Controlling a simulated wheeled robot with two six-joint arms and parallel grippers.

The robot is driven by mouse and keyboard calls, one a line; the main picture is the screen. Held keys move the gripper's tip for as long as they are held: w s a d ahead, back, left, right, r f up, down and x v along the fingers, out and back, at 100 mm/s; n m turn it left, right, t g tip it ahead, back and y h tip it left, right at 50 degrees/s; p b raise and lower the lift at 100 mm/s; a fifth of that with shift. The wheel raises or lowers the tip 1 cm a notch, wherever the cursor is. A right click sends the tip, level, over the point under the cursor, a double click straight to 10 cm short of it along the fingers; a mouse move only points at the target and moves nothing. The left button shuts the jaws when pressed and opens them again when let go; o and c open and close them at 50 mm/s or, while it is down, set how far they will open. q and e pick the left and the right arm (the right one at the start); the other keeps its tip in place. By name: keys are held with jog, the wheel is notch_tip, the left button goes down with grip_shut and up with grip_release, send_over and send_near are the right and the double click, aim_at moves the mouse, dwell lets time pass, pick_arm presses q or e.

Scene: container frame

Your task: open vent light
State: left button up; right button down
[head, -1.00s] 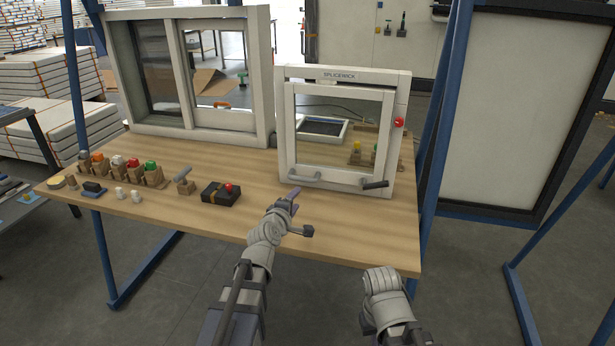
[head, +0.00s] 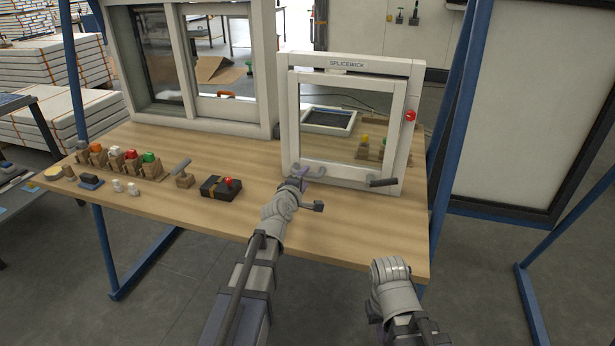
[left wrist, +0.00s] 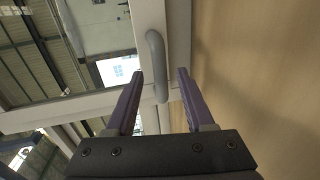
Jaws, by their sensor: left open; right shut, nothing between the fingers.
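The vent light is the small white-framed window (head: 411,140) marked SPLICEWICK, standing upright on the workbench. A grey bar handle (head: 312,170) is at the lower left of its sash, and a dark lever handle (head: 382,182) at the lower right. My left gripper (head: 297,182) is at the grey handle. In the left wrist view my left gripper (left wrist: 158,75) is open, with the grey handle (left wrist: 157,50) between its purple fingers; the handle's end lies level with the fingertips. I cannot tell whether the sash stands ajar. My right arm is low at the front; its fingers are hidden.
The wooden bench (head: 245,222) is clear in front of the vent light. A black box with a red button (head: 221,188), a small lever block (head: 184,176) and several coloured buttons (head: 120,157) sit to the left. A larger sliding window (head: 264,75) stands behind. Blue posts (head: 455,120) flank the bench.

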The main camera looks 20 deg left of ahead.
aim_at(307, 175)
pick_arm(q)
jog(key=x, duration=0.3)
jog(key=shift+w+f+b, duration=0.15)
jog(key=shift+w+b, duration=0.15)
jog(key=shift+w, duration=0.1)
grip_shut()
dwell(1.1)
